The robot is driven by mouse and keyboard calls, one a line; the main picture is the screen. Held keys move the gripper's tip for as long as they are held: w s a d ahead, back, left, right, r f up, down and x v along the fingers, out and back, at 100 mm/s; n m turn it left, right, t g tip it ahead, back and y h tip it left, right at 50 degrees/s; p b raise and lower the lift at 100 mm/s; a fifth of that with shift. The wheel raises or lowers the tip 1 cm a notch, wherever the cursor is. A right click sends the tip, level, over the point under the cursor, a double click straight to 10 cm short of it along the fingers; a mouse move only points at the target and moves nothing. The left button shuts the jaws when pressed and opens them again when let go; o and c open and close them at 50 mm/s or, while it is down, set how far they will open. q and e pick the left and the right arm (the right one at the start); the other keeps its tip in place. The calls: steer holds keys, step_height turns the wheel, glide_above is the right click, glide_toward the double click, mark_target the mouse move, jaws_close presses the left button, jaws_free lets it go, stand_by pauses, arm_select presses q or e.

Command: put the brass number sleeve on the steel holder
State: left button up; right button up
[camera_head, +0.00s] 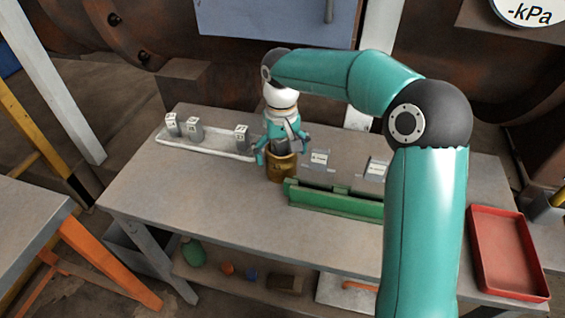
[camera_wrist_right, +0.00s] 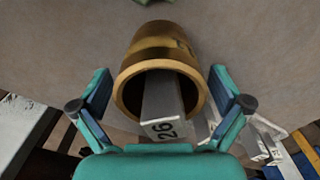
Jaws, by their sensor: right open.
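The brass sleeve (camera_head: 281,169) stands upright on the table, left of a green rack. In the right wrist view the hollow brass sleeve (camera_wrist_right: 160,48) carries a dark marking on its side. A grey steel block labelled 26 (camera_wrist_right: 163,108) rises out of its opening, so the sleeve appears to be around it. Whether this block is the steel holder, I cannot tell. My right gripper (camera_head: 282,152) is open just above, its fingers on either side of the sleeve's upper part (camera_wrist_right: 160,100) with gaps visible. My left gripper is out of view.
A pale tray (camera_head: 215,145) holds three labelled grey blocks at the left. The green rack (camera_head: 335,200) has labelled blocks (camera_head: 319,160) behind it. A red tray (camera_head: 508,250) lies at the right. The table's front left is clear.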

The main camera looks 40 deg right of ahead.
steer(key=shift+f, duration=0.9)
steer(key=shift+c, duration=0.3)
steer(key=c, duration=1.6)
steer(key=shift+r, duration=0.1)
